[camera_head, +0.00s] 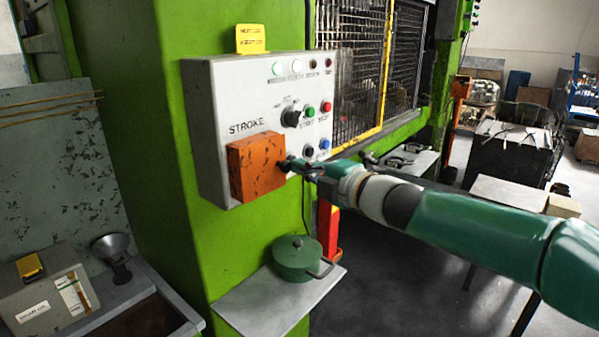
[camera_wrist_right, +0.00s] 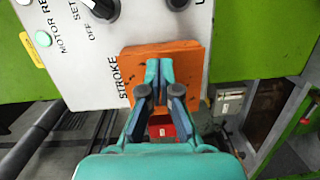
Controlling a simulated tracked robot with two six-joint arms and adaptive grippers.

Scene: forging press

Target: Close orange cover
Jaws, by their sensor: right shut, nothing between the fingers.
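The orange cover (camera_head: 256,166) is a scuffed box-like flap at the lower left of the grey control panel (camera_head: 222,95), under the word STROKE. It lies over that part of the panel, and what is behind it is hidden. My right gripper (camera_head: 284,163) is shut and empty at the cover's right edge. In the right wrist view the closed fingertips (camera_wrist_right: 158,66) lie in front of the orange cover (camera_wrist_right: 185,55); I cannot tell if they touch it. My left gripper is not in view.
A green pot (camera_head: 298,260) stands on a small shelf (camera_head: 262,312) below the panel. A yellow-framed mesh guard (camera_head: 355,75) is behind my arm.

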